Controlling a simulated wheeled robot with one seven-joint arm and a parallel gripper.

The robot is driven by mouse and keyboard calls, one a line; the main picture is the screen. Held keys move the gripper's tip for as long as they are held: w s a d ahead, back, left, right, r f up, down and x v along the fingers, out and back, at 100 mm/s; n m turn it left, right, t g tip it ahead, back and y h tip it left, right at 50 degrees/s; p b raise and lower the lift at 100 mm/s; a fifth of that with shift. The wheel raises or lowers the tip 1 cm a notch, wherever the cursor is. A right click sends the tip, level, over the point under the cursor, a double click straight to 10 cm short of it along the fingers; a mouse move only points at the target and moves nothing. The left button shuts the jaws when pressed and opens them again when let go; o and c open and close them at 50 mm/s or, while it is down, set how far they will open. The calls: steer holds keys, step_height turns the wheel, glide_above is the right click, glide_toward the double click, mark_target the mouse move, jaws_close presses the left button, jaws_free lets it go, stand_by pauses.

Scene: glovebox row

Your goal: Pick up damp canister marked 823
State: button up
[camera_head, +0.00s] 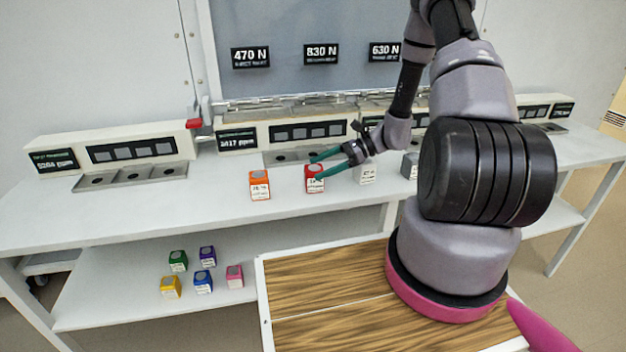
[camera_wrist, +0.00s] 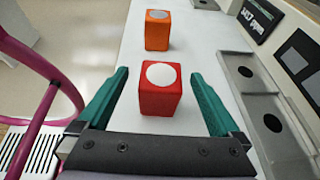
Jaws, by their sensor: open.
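My gripper (camera_head: 330,164) is open, with green fingers, just above the white bench top. A red block-shaped canister (camera_head: 314,180) with a pale round top and a white label stands upright there. In the wrist view the red canister (camera_wrist: 160,90) sits between the two spread fingers of my gripper (camera_wrist: 158,100), with gaps on both sides. An orange canister (camera_head: 259,185) stands to its left; the wrist view shows it farther out (camera_wrist: 158,30). A white canister (camera_head: 366,173) and a grey one (camera_head: 410,166) stand to the right. The label numbers are too small to read.
Slotted stations with dark displays (camera_head: 110,160) line the back of the bench (camera_head: 100,210). Several coloured canisters (camera_head: 203,281) stand on the lower shelf. Signs reading 470 N (camera_head: 250,57), 830 N (camera_head: 321,54) and 630 N (camera_head: 384,51) hang on the panel behind.

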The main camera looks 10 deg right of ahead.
steer(key=shift+x, duration=2.7)
steer(key=shift+w+r, duration=0.1)
steer(key=c, duration=1.5)
